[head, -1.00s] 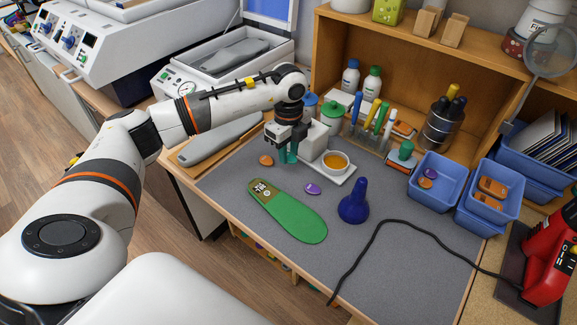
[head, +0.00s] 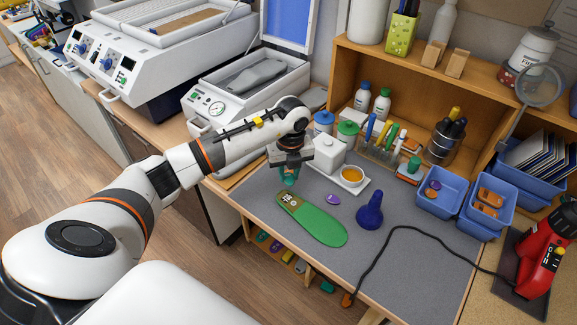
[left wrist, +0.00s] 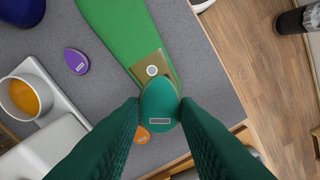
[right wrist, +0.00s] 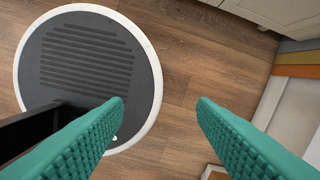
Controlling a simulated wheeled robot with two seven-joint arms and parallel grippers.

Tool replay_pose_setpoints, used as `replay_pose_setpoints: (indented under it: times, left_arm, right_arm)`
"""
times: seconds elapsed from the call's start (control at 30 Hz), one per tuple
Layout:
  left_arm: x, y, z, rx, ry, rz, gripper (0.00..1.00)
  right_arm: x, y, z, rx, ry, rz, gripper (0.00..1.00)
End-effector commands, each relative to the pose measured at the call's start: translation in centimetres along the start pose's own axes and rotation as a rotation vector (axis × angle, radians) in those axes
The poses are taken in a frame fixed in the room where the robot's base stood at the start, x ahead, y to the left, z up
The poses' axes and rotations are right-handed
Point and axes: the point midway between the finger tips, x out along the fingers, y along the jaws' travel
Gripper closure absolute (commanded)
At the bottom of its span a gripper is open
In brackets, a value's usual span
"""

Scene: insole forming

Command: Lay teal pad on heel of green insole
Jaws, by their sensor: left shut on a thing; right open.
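The green insole (head: 318,222) lies flat on the grey mat, and it also shows in the left wrist view (left wrist: 118,28). Its heel end carries a brown patch (left wrist: 152,68) with a white round mark. My left gripper (head: 290,176) is near the heel end. In the left wrist view its teal fingers (left wrist: 160,118) are shut on the teal pad (left wrist: 160,103), an oval with a small label. The pad overlaps the heel's edge in that view; I cannot tell its height above it. My right gripper (right wrist: 160,110) is open and empty over the floor.
A purple pad (head: 332,200) and an orange pad (left wrist: 141,134) lie near the insole. A black cable (head: 390,238) crosses the mat. Blue bins (head: 440,195) stand farther right.

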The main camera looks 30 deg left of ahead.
Motion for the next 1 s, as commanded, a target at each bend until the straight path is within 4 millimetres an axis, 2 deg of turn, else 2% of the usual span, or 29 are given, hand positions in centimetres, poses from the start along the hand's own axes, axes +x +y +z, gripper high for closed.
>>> replay_pose_setpoints:
  times: [0.1,0.2,0.6,0.8,1.0]
  left_arm:
    - [1.1,0.0,0.1,-0.001,-0.001,0.000,0.92]
    - [2.1,0.0,0.1,-0.001,-0.002,-0.001,0.92]
    - [6.8,0.1,0.3,-0.002,-0.001,0.000,0.92]
    - [7.9,0.2,0.3,-0.002,0.000,0.000,0.92]
    - [7.9,0.2,0.3,-0.002,0.000,0.000,0.92]
  right_arm:
    - [0.9,-0.2,1.4,0.000,-0.020,-0.003,0.48]
    - [1.6,-0.3,1.8,0.000,-0.027,-0.004,0.48]
    - [5.0,0.0,0.2,0.001,-0.009,-0.001,0.48]
    - [5.7,0.0,0.1,0.001,-0.009,-0.001,0.48]
    - [5.7,0.0,0.2,0.001,-0.010,-0.001,0.48]
